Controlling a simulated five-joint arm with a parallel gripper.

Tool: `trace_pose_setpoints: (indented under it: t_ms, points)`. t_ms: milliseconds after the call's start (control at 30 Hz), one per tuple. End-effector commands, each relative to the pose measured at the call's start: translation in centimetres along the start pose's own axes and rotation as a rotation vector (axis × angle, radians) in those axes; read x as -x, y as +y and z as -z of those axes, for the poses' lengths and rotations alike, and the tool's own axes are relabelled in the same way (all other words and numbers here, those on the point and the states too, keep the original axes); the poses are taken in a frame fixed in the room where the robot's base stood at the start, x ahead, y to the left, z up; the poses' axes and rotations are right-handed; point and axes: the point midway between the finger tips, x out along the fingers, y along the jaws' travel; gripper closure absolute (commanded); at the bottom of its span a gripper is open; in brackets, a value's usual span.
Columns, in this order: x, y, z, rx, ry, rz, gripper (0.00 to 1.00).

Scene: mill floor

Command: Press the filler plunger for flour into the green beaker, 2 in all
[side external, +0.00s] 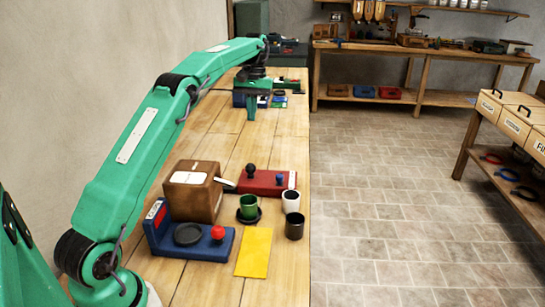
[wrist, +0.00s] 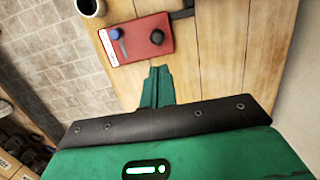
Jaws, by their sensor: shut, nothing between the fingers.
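The green beaker (side external: 249,206) stands upright on a dark round saucer in the middle of the bench. Behind it is a red unit (side external: 262,186) with a black knob (side external: 251,170) and a smaller blue knob (side external: 280,180). The red unit also shows in the wrist view (wrist: 138,50). A brown box (side external: 193,196) with a white label stands left of the beaker; I cannot read the label or tell which part is the flour plunger. My gripper (side external: 252,112) is shut and empty above the bench, beyond the red unit; its fingers also show in the wrist view (wrist: 157,85).
A white cup (side external: 291,203) and a black cup (side external: 295,228) stand right of the beaker. A blue unit (side external: 215,244) with a red knob and a yellow mat (side external: 254,252) lie nearer. More coloured items (side external: 280,99) sit at the bench's far end. Bare wood lies below my gripper.

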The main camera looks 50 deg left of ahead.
Motion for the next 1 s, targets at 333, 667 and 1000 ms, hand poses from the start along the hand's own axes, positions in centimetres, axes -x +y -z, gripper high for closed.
trace_pose_setpoints:
  t_ms: [333, 667, 1000]
  points:
    - [-0.5, 0.0, 0.0, -0.001, -0.001, 0.0, 1.0]
    - [-2.6, 0.1, -0.1, -0.001, -0.001, 0.001, 1.0]
    - [-6.4, 0.2, -0.1, -0.001, -0.002, 0.002, 1.0]
